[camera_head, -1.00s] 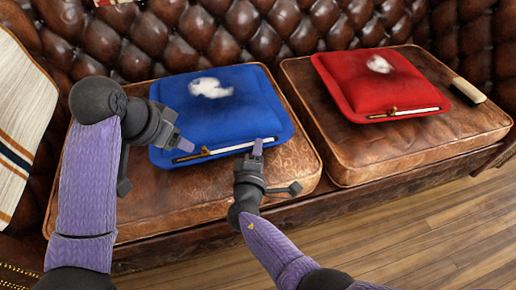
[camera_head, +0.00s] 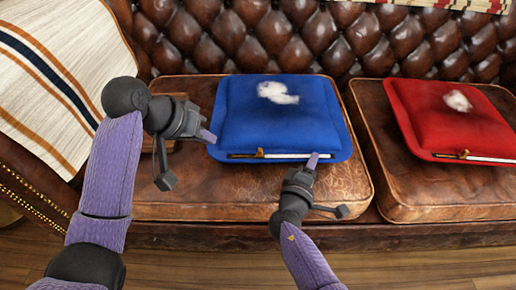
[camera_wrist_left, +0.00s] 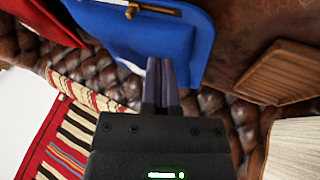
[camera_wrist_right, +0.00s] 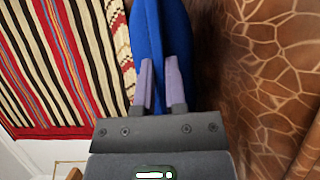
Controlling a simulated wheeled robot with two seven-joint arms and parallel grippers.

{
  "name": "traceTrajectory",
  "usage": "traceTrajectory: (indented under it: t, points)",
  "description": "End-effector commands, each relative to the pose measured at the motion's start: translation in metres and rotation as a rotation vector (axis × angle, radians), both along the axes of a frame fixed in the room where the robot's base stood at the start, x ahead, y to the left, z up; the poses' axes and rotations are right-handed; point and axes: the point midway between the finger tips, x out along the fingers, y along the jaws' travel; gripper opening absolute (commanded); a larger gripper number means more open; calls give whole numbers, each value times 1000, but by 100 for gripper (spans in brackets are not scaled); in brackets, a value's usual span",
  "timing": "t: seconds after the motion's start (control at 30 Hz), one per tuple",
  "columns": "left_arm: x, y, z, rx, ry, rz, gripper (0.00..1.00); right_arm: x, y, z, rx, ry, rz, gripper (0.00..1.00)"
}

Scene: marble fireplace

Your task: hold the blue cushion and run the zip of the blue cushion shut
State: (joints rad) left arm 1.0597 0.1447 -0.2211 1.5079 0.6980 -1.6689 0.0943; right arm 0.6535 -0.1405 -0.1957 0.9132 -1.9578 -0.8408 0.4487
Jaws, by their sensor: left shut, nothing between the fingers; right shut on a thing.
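The blue cushion (camera_head: 285,125) lies flat on a brown leather seat, with a pale patch on top. It also shows in the left wrist view (camera_wrist_left: 180,40) and right wrist view (camera_wrist_right: 148,45). Its zip (camera_head: 300,156) runs along the front edge as a pale line. The brass slider (camera_head: 260,153) stands towards the zip's left end. My left gripper (camera_head: 207,136) is shut and empty by the cushion's left edge, apart from the slider. My right gripper (camera_head: 312,160) is shut on the cushion's front edge, towards the zip's right end; its fingers straddle blue fabric in the right wrist view (camera_wrist_right: 160,85).
A red cushion (camera_head: 450,125) with its own zip lies on the seat to the right. A striped throw (camera_head: 50,75) covers the sofa arm at left. A brown object (camera_wrist_left: 285,70) lies on the seat left of the blue cushion. Buttoned leather backrest (camera_head: 240,35) stands behind.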

Motion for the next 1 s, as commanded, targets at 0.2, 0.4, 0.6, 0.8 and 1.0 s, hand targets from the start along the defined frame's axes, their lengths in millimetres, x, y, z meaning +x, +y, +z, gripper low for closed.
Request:
traceTrajectory:
  t: [0.2, 0.4, 0.6, 0.8, 1.0]
  points:
    - [8, 0, -18, -68, 48, 95, 0, 0, 0, -1, 0, 2, 1, 0]
    - [23, -22, -53, -66, 48, 94, 0, 0, 0, -1, 0, 2, 1, 0]
    - [34, -47, -80, -62, 43, 90, 0, 0, 0, -1, 0, 2, 1, 0]
    - [32, -73, -79, -63, 42, 91, 0, 0, 0, -1, 0, 2, 1, 0]
    - [32, -79, -79, -61, 42, 92, 0, 0, 0, -1, 0, 2, 1, 0]
